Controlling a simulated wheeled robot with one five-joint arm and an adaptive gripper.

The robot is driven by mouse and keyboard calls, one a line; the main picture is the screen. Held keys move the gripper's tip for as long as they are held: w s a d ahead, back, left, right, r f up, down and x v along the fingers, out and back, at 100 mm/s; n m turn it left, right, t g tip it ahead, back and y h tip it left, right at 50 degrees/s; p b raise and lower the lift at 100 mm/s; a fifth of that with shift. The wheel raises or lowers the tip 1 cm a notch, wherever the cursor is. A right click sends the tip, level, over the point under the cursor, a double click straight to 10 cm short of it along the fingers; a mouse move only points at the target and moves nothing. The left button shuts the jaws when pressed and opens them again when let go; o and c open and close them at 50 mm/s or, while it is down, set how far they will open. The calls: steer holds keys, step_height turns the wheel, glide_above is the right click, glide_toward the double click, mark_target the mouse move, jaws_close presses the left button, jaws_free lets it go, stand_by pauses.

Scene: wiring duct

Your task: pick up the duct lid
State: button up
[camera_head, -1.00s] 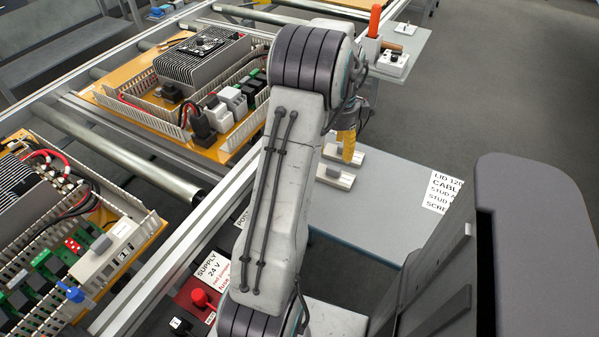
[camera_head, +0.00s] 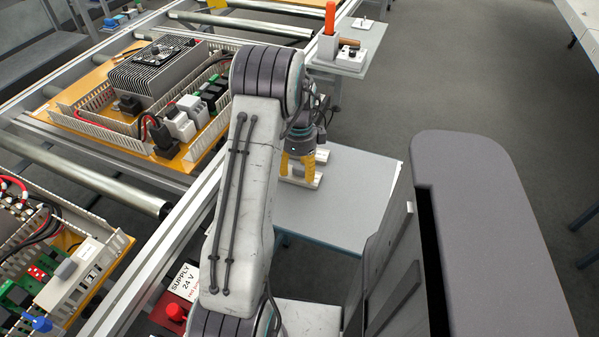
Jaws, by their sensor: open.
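My gripper (camera_head: 297,170), with yellow fingers, hangs down over the grey table (camera_head: 350,185), beyond my arm. It is open; the gap between its fingers is hard to see from here. Two pale, narrow blocks lie at the fingers: a near one (camera_head: 306,182) just below the fingertips and a far one (camera_head: 322,156) behind them. I cannot tell whether either is the duct lid or a rest for it. My arm and gripper hide part of this spot, and I cannot tell whether the fingers touch anything.
A small shelf (camera_head: 352,62) with an orange-handled tool (camera_head: 330,18) stands behind my gripper. At left, a roller conveyor frame (camera_head: 185,235) carries a mounting plate with wiring ducts (camera_head: 95,128). A red button (camera_head: 176,312) sits by the supply sign. The table's right part is clear.

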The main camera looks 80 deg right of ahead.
steer(key=shift+f, duration=0.25)
steer(key=shift+c, duration=0.3)
steer(key=c, duration=1.1)
